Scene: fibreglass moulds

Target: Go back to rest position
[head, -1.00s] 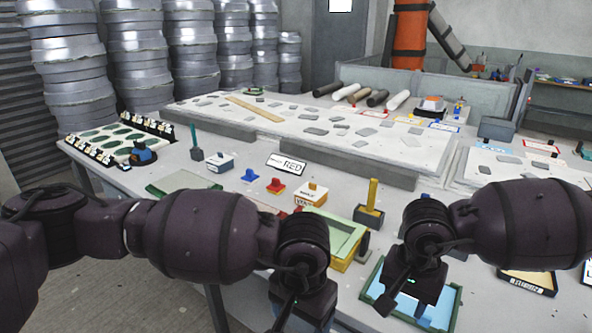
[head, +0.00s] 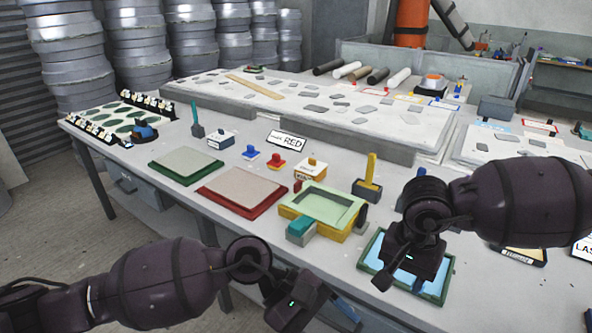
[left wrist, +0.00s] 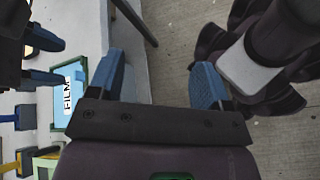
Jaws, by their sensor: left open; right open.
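My left gripper (head: 335,312) hangs low beyond the table's front edge in the head view, empty. In the left wrist view its two blue fingers (left wrist: 160,85) stand apart with bare floor between them. My right gripper (head: 388,278) points down over the green-framed tray with the blue sheet (head: 437,292) and hides part of it. Its fingers are dark and small in the head view, and nothing shows held in it. The same tray, with a FILM label, shows in the left wrist view (left wrist: 85,95).
The grey table (head: 240,225) carries a green-framed panel (head: 187,163), a red-framed panel (head: 240,187) and a yellow box with a green top (head: 325,205) near its front edge. Floor is free at the lower left.

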